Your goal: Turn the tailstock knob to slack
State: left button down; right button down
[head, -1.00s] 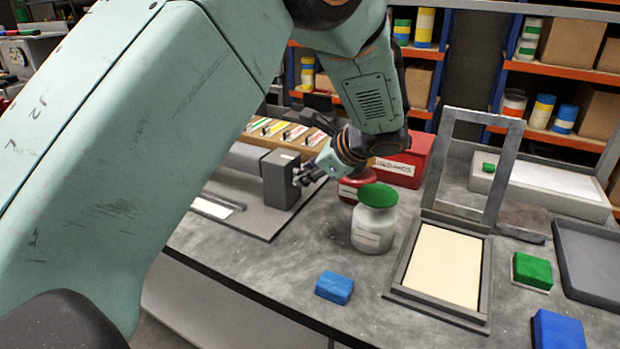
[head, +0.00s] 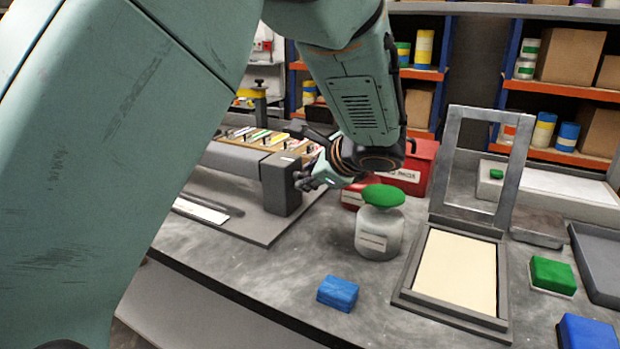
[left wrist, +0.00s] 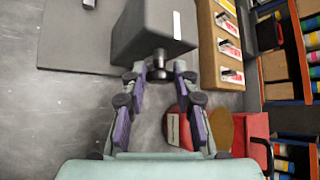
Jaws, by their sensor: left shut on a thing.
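The tailstock is a dark grey block (head: 281,186) at the end of a long grey bar, on a flat grey base plate. In the left wrist view the block (left wrist: 152,32) is at the top, and its small dark knob (left wrist: 160,64) sticks out toward me. My left gripper (head: 306,178) is at the block's right face in the head view, where its fingers mostly hide the knob. In the left wrist view my left gripper's fingertips (left wrist: 161,77) sit on either side of the knob, shut on it. The knob's angle is not readable. My right gripper is not in view.
A grey jar with a green lid (head: 380,225) and a red box (head: 412,170) stand close to my left wrist. A hinged frame (head: 455,275) stands open to the right. A blue block (head: 338,292) lies in front. A rack of coloured labelled strips (head: 262,140) is behind the bar.

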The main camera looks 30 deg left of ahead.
pick_arm(q)
jog(key=shift+f, duration=0.1)
jog(key=c, duration=1)
grip_release()
jog(key=shift+c, duration=0.2)
notch_tip(320, 180, up, 10)
